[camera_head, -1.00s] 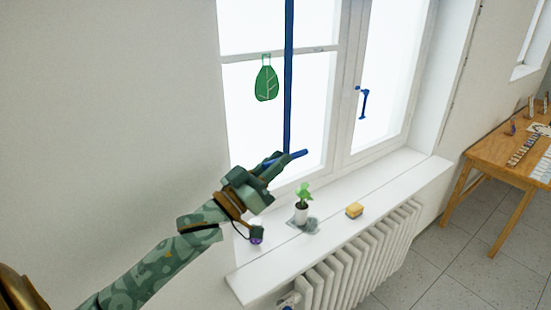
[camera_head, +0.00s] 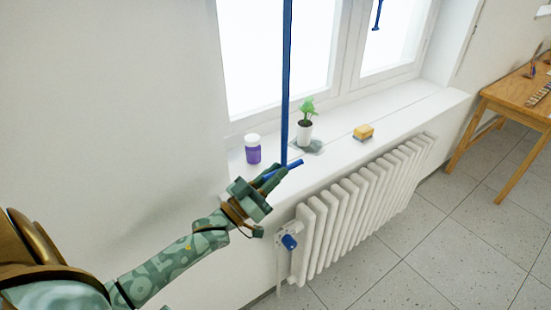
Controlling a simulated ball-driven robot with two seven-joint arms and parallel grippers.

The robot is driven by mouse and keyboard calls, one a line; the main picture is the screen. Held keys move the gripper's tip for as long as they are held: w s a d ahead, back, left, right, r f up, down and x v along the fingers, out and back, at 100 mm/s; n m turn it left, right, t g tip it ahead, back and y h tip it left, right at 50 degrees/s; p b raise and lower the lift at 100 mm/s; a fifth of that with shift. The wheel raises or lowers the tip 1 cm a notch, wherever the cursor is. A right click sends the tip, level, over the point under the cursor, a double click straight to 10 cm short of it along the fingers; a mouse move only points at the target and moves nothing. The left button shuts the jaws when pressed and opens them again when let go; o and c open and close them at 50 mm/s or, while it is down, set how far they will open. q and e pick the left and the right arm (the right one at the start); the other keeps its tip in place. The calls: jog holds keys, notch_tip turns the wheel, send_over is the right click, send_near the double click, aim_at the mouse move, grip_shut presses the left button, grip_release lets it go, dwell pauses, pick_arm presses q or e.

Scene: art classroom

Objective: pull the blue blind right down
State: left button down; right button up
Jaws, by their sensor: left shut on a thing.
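A long straight blue strap (camera_head: 287,80) runs down from the top edge of the head view, in front of the window. It ends in a short blue crossbar (camera_head: 292,165) at its foot. My left gripper (camera_head: 270,181) is shut on this crossbar, whose right end sticks out past the fingers. The gripper appears just in front of the sill edge. The blind's cloth is not in view, so I cannot tell how far down it is. My right gripper is not in view.
On the white sill (camera_head: 400,115) stand a purple jar with a white lid (camera_head: 253,149), a potted plant (camera_head: 305,125) and a yellow sponge (camera_head: 363,132). A white radiator (camera_head: 360,205) with a blue knob (camera_head: 289,242) is below. A wooden table (camera_head: 515,95) stands right.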

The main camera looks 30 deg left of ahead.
pick_arm(q)
notch_tip(320, 180, down, 8)
jog(key=b, duration=0.3)
jog(key=shift+r, duration=0.2)
jog(key=c, duration=1.4)
grip_release()
jog(key=shift+a, duration=0.1)
jog(key=b+v, duration=0.1)
jog(key=v, duration=1.5)
jog(key=shift+s, duration=0.15)
